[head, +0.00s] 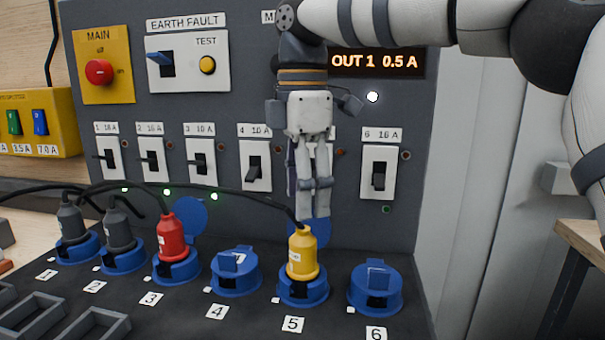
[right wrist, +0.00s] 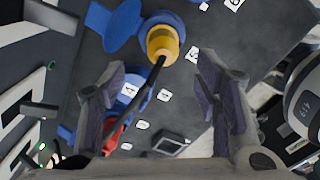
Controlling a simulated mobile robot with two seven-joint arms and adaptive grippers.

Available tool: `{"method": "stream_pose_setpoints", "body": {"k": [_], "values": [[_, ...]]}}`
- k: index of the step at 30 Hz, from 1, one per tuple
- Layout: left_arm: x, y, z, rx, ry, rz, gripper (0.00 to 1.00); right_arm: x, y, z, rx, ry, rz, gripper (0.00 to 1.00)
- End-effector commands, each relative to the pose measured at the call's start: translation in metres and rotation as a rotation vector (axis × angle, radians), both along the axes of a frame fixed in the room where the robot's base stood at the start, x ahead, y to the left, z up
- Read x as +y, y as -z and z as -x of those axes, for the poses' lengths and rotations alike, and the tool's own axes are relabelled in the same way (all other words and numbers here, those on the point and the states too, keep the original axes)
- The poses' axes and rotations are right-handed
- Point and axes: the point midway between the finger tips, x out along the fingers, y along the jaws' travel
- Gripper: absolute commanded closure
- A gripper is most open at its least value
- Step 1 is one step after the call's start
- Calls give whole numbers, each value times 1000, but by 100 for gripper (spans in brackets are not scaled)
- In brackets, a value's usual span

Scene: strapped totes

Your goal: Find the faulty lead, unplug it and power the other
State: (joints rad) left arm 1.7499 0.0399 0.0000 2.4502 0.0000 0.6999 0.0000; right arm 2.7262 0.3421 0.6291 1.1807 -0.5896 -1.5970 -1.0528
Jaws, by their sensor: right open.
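A dark panel (head: 240,110) carries breakers numbered 1 to 6 and a display (head: 375,62) reading "OUT 1 0.5 A". Grey plugs (head: 70,222) (head: 118,235) sit in sockets 1 and 2, a red plug (head: 167,236) in socket 3 and a yellow plug (head: 301,254) in socket 5. Sockets 4 (head: 234,271) and 6 (head: 376,290) hold no plug. My right gripper (head: 316,208) points down, open and empty, above the yellow plug, hiding most of breaker 5. In the right wrist view the yellow plug (right wrist: 162,42) shows beyond the gap between the fingers (right wrist: 163,75). My left gripper is out of view.
Black leads (head: 240,192) arch leftward from the plugs. Breakers 4 (head: 255,165) and 6 (head: 379,172) have levers down. Green lamps glow below breakers 1 to 3. A yellow box (head: 38,122) stands at left. Empty trays (head: 88,324) lie front left; a table (head: 585,245) is at right.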

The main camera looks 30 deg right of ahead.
Motion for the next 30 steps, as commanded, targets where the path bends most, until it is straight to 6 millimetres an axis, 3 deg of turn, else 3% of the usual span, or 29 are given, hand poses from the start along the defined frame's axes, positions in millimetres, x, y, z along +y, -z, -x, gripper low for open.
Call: {"method": "stream_pose_setpoints", "body": {"k": [12, 18, 25, 30], "values": [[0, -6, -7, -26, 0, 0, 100, 0, 92, 1, 0, -1, -1, 43], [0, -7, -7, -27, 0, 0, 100, 0, 108, 1, -3, -1, -1, 43], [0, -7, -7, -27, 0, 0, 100, 0, 109, 1, -2, 0, -1, 43], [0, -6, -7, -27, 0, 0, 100, 0, 109, 1, -2, 0, 0, 81]]}}
